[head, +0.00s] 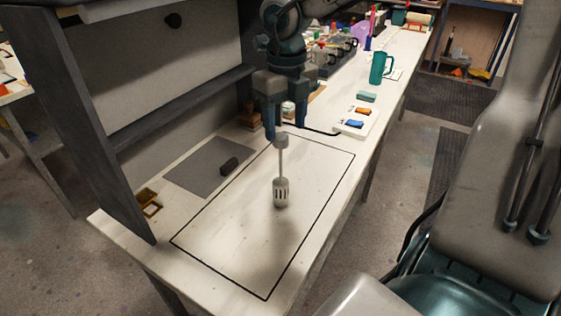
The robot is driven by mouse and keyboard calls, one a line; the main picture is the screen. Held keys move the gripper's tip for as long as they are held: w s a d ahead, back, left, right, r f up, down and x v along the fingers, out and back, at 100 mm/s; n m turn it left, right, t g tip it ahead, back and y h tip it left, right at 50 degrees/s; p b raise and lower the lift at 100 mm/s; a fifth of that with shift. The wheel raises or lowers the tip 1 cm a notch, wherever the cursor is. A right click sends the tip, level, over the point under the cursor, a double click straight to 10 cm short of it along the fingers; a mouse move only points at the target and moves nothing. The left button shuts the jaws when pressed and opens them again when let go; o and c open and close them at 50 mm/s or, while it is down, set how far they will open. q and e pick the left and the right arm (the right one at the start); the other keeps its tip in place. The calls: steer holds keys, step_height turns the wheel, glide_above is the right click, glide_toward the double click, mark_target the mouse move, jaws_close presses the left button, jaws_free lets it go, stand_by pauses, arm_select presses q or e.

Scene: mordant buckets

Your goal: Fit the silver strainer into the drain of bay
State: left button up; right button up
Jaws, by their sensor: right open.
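The silver strainer (281,189) has a slotted basket at the bottom, a thin stem and a small block-shaped grip on top. It is upright over the white worktop (225,235), inside a black outlined rectangle. I cannot tell whether its base sits in an opening; no drain shows. My right gripper (284,134) points down from above, open, with its fingertips on either side of the strainer's top grip. A gap shows between the fingers and the grip. My left gripper is not in view.
A grey mat (199,166) with a dark block (229,165) lies left of the outline. An amber frame-like object (149,204) is at the near left. Behind are a white board (357,125) with coloured blocks and a teal mug (380,68). A dark upright panel (85,115) borders the left.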

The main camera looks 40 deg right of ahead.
mark_target(281, 136)
steer(key=shift+f, duration=0.35)
steer(key=f, duration=0.1)
steer(key=p, duration=0.1)
steer(key=f, duration=0.1)
steer(key=shift+w+a+f, duration=0.25)
steer(key=shift+w+f, duration=0.05)
steer(key=shift+f, duration=0.05)
step_height(281, 136, down, 2)
steer(key=shift+w+f+p, duration=0.1)
steer(key=shift+w+p, duration=0.05)
steer(key=shift+p, duration=0.15)
steer(key=shift+f, duration=0.2)
steer(key=shift+c, duration=0.7)
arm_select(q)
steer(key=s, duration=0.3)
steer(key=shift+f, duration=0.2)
arm_select(e)
jaws_close()
